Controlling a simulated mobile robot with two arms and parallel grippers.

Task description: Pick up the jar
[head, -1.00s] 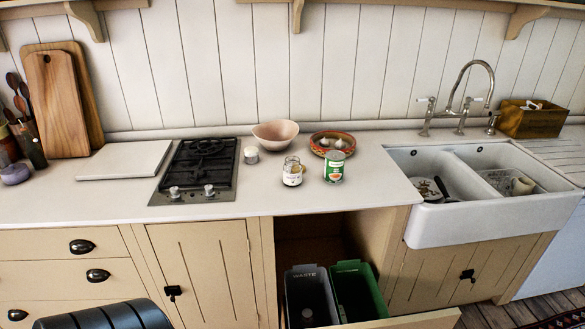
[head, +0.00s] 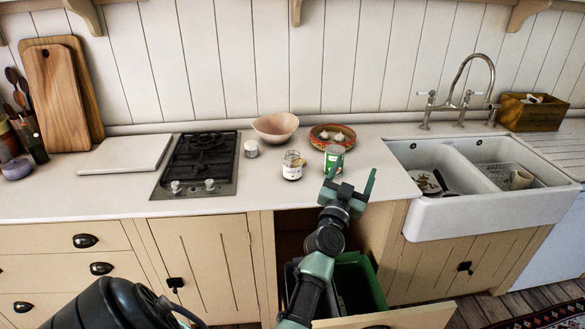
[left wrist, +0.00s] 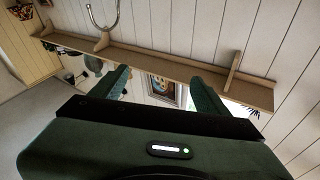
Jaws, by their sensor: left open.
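The jar (head: 292,166) is a small clear glass jar with a pale label. It stands upright on the counter in the head view, just left of a green and white can (head: 334,158). My left gripper (head: 351,182) is raised over the front of the counter, to the right of the jar and apart from it. Its fingers are spread and nothing is between them. In the left wrist view the open fingers (left wrist: 160,90) point toward the wall and shelf, and the jar does not show. My right gripper is not in view.
Behind the jar are a pink bowl (head: 275,127), a patterned bowl (head: 317,142) with garlic and a small white pot (head: 251,149). The hob (head: 199,163) is to the left, the sink (head: 466,217) to the right. An open bin drawer (head: 410,318) is below.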

